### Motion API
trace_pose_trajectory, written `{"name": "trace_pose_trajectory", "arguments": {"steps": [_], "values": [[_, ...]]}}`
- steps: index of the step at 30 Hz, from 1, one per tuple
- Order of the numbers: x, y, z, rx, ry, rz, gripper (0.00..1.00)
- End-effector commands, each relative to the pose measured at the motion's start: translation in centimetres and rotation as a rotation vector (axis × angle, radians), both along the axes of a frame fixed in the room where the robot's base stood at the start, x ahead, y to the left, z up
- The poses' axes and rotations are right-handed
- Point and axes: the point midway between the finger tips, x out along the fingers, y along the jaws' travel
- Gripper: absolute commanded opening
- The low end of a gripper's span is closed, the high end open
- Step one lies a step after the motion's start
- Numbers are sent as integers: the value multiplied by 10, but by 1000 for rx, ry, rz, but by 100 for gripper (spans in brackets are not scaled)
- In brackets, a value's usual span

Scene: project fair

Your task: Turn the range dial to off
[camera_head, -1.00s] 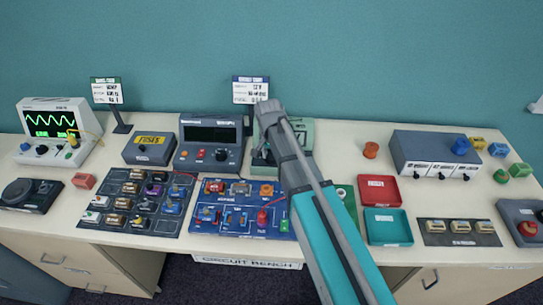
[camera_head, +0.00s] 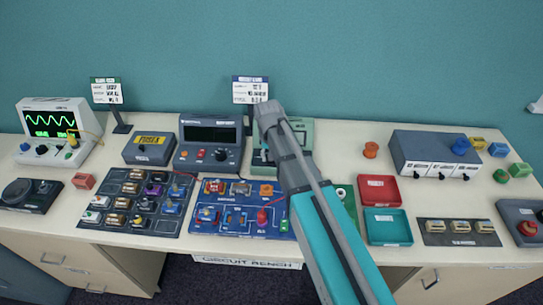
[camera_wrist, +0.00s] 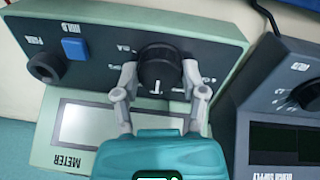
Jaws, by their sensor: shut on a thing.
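The range dial (camera_wrist: 160,70) is a round black knob with a pale pointer mark on the sloped face of the pale green meter (camera_wrist: 45,150) in the wrist view. Printed labels sit around the dial. My gripper (camera_wrist: 160,80) has one finger on each side of the dial and is shut on it. In the head view the meter (camera_head: 303,130) stands at the back middle of the bench, mostly hidden behind my arm. The dial and my fingertips are hidden there.
On the meter face are a blue button (camera_wrist: 75,48) and a black round socket or knob (camera_wrist: 45,68). The dark grey power supply (camera_head: 210,145) stands close beside the meter. A blue circuit board (camera_head: 240,215) lies in front. Red (camera_head: 378,181) and teal (camera_head: 388,240) trays lie to the right.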

Motion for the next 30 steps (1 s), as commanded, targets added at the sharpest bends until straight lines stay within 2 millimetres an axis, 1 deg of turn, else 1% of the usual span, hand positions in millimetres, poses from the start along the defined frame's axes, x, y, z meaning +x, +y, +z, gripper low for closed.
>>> {"name": "trace_pose_trajectory", "arguments": {"steps": [12, 13, 17, 18, 19, 30], "values": [[-1, 1, 0, 2, 1, 15, 7], [-1, 1, 0, 2, 1, 14, 57], [-1, 0, 0, 2, 1, 14, 81], [-1, 0, 0, 2, 1, 14, 88], [0, 0, 0, 2, 1, 14, 90], [0, 0, 0, 1, 1, 12, 90]]}}
